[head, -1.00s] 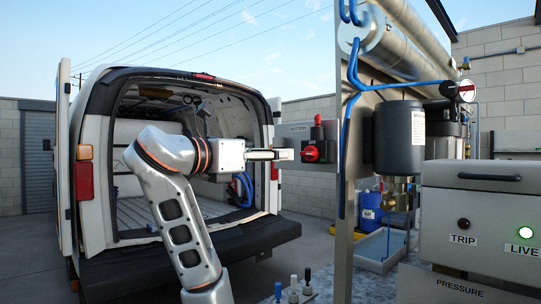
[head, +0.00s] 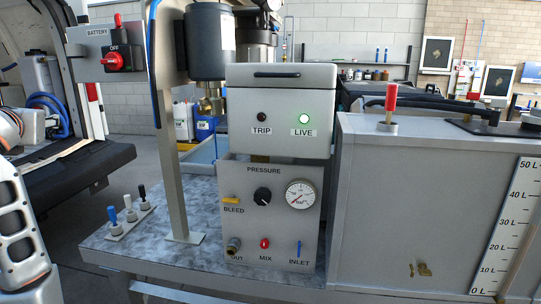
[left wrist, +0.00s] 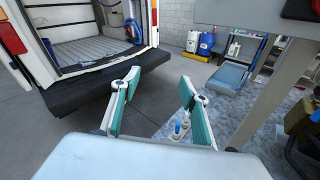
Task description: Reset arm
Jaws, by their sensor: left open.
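My left gripper (left wrist: 156,110) shows in the left wrist view with its two green-padded fingers spread apart and nothing between them. Beyond the fingers are the van's rear bumper, the ground and the workbench edge. In the head view only part of my left arm shows at the left edge; its gripper is out of that picture. My right gripper shows in neither view.
A battery switch box (head: 112,55) with a red OFF knob hangs at upper left. A control panel (head: 270,215) and a grey tank (head: 430,200) stand on the bench (head: 150,235). Small toggle levers (head: 130,212) sit at its left. The van (left wrist: 80,45) is open.

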